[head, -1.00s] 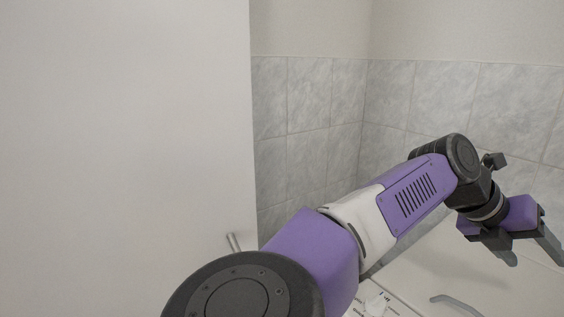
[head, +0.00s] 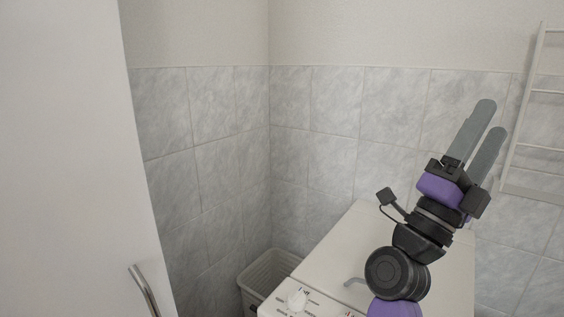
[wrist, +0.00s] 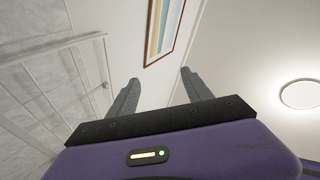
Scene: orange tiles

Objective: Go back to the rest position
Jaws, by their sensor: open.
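My gripper (head: 480,132) is raised in the right part of the head view, its two grey fingers pointing up and apart with nothing between them. In the wrist view my gripper (wrist: 160,88) is also open and empty, tilted up towards the wall and ceiling. Nothing touches the fingers.
A white appliance with a control panel (head: 297,298) stands below my arm, a laundry basket (head: 268,272) beside it. A white door with a metal handle (head: 146,290) is at left. A white towel rail (head: 528,120) is at right; it also shows in the wrist view (wrist: 88,75).

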